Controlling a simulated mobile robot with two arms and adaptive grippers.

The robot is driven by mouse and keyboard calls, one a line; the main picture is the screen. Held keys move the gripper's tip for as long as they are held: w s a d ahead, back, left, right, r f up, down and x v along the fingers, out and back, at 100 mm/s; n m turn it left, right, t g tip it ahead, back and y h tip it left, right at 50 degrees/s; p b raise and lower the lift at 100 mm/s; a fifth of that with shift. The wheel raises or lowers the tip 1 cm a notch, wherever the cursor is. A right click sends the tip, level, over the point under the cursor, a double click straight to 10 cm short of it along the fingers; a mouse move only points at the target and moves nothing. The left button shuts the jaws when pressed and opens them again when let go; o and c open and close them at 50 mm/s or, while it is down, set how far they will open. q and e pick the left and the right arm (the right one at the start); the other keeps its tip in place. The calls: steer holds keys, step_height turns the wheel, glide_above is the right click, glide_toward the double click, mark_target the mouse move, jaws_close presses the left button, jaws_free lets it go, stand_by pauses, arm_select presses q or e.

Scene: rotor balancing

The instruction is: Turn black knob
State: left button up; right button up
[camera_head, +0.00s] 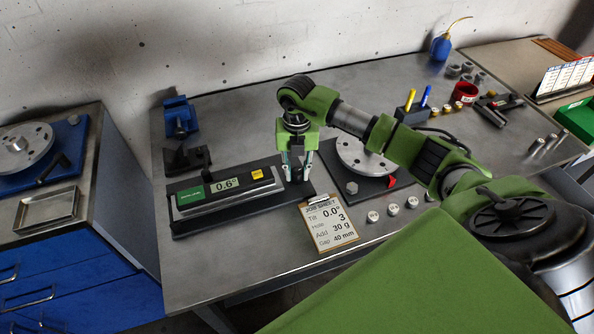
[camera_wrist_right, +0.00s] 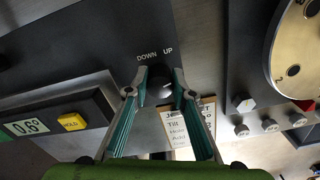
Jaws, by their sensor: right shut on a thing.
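My right gripper (camera_head: 298,175) points down at the right end of the black levelling device (camera_head: 240,215) on the metal bench. In the right wrist view, its two green-and-grey fingers (camera_wrist_right: 160,88) are shut on the black knob (camera_wrist_right: 157,78), one on each side. The words DOWN and UP are printed on the dark plate beside the knob. In the head view the fingers mostly hide the knob. The digital level (camera_head: 224,184) reads 0.6° and has a yellow HOLD button (camera_wrist_right: 72,121). My left gripper is not in view.
A job sheet clipboard (camera_head: 328,222) lies just in front of the gripper, showing Tilt 0.0°. The silver rotor disc (camera_head: 352,157) on its dark base stands close on the right. Several small weights (camera_head: 392,209) line the front. A blue vise (camera_head: 180,117) is back left.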

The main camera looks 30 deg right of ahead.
mark_target(296, 171)
steer(key=n+b, duration=0.3)
steer(key=n, duration=0.2)
steer(key=shift+w+f+b, duration=0.1)
steer(key=shift+f+b, duration=0.05)
steer(key=shift+b, duration=0.2)
steer(key=n+b, duration=0.2)
steer(key=n, duration=0.1)
steer(key=shift+n, duration=0.3)
steer(key=shift+a+n+b, duration=0.1)
steer(key=shift+n+b, duration=0.65)
steer(key=shift+n, duration=0.65)
steer(key=shift+r, duration=0.2)
steer(key=o, duration=1.1)
steer(key=shift+r, duration=0.1)
step_height(296, 171, up, 12)
